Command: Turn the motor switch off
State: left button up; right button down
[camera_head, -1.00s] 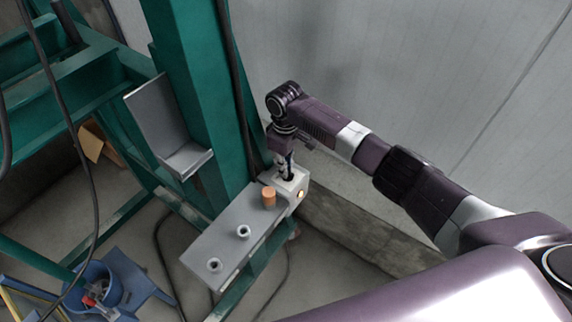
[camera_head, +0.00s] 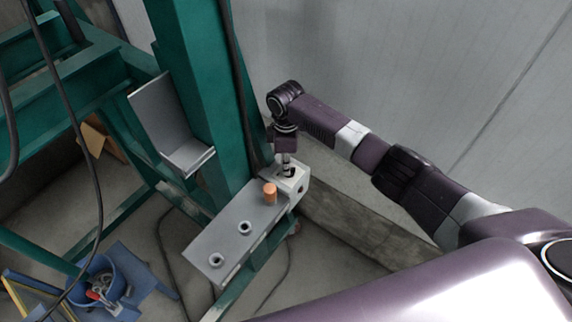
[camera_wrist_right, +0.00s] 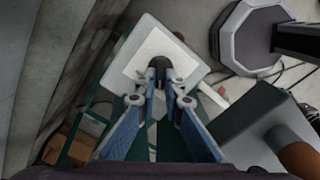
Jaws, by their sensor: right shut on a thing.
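The motor switch box (camera_head: 298,183) is a pale grey box at the far end of a grey shelf on the green frame. The round lamp on its side looks dark. In the right wrist view its white plate (camera_wrist_right: 172,46) carries a black switch knob (camera_wrist_right: 159,63). My right gripper (camera_head: 288,172) reaches down onto the box from above. In the right wrist view the same gripper (camera_wrist_right: 161,80) has its two fingertips closed on the knob, one at each side. The fingers partly hide the knob in the head view. My left gripper is not in view.
The grey shelf (camera_head: 222,243) holds an orange cylinder (camera_head: 270,193) beside the switch box and two grey rings. A green post (camera_head: 190,70) rises close to the left of my gripper. A blue bucket (camera_head: 104,280) stands lower left. A concrete ledge and pale wall lie right.

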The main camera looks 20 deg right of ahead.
jog(key=shift+w+r, duration=0.15)
jog(key=c, duration=2)
grip_release()
jog(key=shift+c, duration=0.2)
notch_tip(320, 180, up, 12)
